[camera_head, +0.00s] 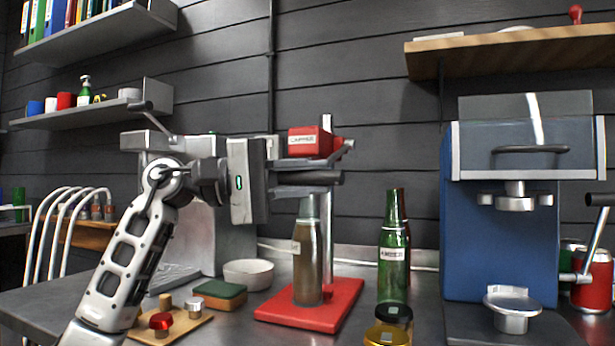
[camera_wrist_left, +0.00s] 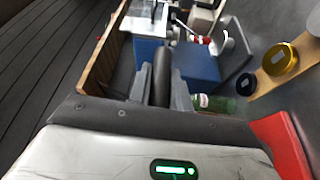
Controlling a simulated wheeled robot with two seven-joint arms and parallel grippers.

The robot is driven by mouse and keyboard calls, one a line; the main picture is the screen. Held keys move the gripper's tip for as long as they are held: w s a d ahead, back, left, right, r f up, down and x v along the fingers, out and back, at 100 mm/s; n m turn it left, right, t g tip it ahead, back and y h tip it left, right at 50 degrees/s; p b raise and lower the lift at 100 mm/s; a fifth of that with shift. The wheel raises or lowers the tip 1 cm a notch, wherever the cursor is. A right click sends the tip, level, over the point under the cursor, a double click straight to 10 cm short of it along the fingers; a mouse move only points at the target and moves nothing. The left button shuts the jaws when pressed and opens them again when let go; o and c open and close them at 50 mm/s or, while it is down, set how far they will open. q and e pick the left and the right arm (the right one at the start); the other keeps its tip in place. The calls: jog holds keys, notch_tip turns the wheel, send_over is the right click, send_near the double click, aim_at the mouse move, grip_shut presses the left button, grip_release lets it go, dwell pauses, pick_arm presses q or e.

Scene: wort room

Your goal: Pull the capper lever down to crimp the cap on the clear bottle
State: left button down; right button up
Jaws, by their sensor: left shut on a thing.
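The capper has a red base plate (camera_head: 335,309), an upright metal post (camera_head: 327,240) and a red labelled head (camera_head: 309,141). The clear bottle (camera_head: 307,255), with brown contents, stands upright on the base plate below the head. Its top is close below my gripper, and I cannot make out the cap. My left gripper (camera_head: 308,178) is shut on the capper's dark lever handle, level with the space between head and bottle. The lever handle (camera_wrist_left: 161,75) shows between the two fingers in the left wrist view. My right gripper is not in view.
Green bottles (camera_head: 394,265) and lidded jars (camera_head: 388,336) stand right of the base plate. A blue machine (camera_head: 497,245) stands farther right. A white bowl (camera_head: 248,274), a green-and-brown sponge (camera_head: 219,294) and a wooden board with small knobs (camera_head: 186,325) are at left.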

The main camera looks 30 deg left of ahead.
pick_arm(q)
jog(key=shift+w+f, duration=0.15)
jog(key=shift+f, duration=0.1)
jog(key=c, duration=1.3)
grip_release()
jog(key=r+b+v, duration=0.1)
jog(key=v, duration=1.5)
jog(key=shift+f, duration=0.3)
